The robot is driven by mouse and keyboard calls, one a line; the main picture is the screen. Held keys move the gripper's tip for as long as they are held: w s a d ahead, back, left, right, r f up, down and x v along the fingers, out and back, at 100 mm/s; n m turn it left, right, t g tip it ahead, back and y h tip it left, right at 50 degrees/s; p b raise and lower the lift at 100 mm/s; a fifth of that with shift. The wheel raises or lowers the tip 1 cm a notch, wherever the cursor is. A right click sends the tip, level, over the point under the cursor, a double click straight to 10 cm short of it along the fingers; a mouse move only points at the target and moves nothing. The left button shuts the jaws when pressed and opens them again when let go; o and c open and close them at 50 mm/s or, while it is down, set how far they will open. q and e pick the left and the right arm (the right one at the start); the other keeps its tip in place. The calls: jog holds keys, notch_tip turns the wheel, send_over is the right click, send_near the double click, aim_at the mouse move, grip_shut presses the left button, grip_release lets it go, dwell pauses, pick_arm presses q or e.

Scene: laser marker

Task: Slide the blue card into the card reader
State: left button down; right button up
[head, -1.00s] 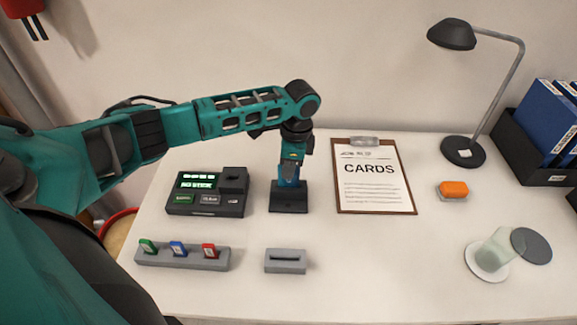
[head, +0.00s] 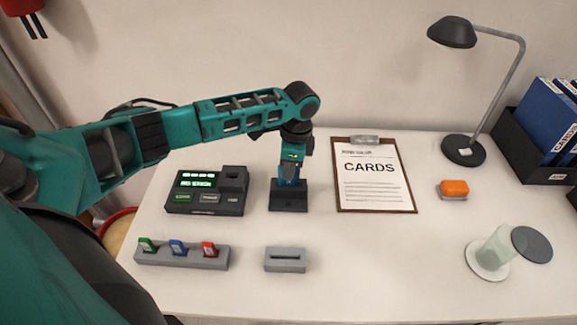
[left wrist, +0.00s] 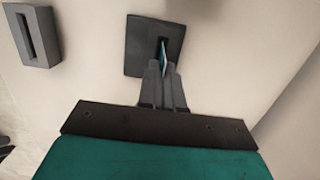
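My left gripper (head: 289,184) points down at the black card reader (head: 289,205), a small dark block near the middle of the table. In the left wrist view the gripper's fingers (left wrist: 160,68) are close together on a thin blue card (left wrist: 164,53). The card stands on edge at the slot of the dark reader (left wrist: 140,48). Its lower edge appears to be in the slot, but how deep I cannot tell. Most of the card is hidden by the fingers. My right gripper is not in view.
A grey slotted block (head: 286,267) stands in front of the reader. A rack (head: 182,263) with green, blue and red sticks is front left, a device with a lit display (head: 205,204) behind it. A clipboard (head: 373,202) lies right of the reader. The front right-centre table is clear.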

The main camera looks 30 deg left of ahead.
pick_arm(q)
jog(key=shift+f, duration=0.5)
jog(key=c, duration=1.2)
grip_release()
jog(key=r, duration=0.6)
jog(key=d+r, duration=0.1)
jog(key=r, duration=1.2)
jog(key=shift+w+d, duration=0.2)
jog(key=shift+w, duration=0.2)
jog(key=shift+f, duration=0.1)
